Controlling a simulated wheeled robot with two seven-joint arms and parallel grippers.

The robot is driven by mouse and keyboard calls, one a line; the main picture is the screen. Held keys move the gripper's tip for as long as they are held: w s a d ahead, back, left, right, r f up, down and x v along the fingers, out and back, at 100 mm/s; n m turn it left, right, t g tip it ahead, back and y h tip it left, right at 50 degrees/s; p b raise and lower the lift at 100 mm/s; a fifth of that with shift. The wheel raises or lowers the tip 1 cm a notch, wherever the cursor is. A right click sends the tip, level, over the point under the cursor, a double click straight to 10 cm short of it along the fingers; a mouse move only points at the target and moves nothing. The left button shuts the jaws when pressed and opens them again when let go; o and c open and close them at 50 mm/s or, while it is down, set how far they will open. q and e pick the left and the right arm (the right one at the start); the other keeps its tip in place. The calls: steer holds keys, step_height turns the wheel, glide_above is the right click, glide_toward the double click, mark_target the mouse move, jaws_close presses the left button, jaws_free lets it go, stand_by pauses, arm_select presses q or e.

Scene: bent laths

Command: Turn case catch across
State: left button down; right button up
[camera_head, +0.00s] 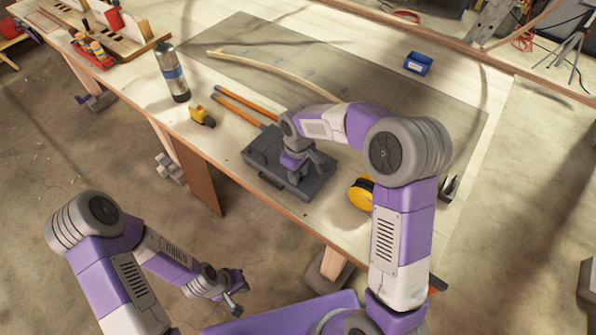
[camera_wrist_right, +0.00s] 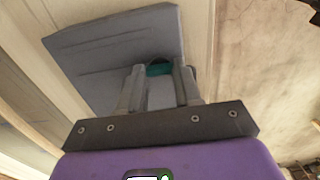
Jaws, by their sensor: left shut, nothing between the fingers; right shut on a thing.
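The grey case (camera_head: 262,156) lies flat near the front edge of the workbench, and its lid fills much of the right wrist view (camera_wrist_right: 105,45). My right gripper (camera_head: 294,180) points down over the case. In the right wrist view its fingers (camera_wrist_right: 159,76) are closed around a small teal piece (camera_wrist_right: 158,69), which seems to be the catch. Most of that piece is hidden by the fingers, so its angle cannot be told. My left gripper (camera_head: 236,296) is shut and empty, away from the bench over the floor.
On the workbench (camera_head: 225,150) are a grey bottle (camera_head: 172,72), a yellow tool (camera_head: 200,117), orange-handled tools (camera_head: 244,103), a bent lath (camera_head: 270,68), a blue bin (camera_head: 418,64) and a yellow round thing (camera_head: 360,193) close right of the case.

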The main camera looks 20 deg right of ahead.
steer(key=o, duration=1.1)
steer(key=shift+c, duration=0.2)
steer(key=shift+r, duration=0.1)
step_height(320, 180, up, 7)
steer(key=shift+r+p, duration=0.2)
steer(key=shift+p, duration=0.4)
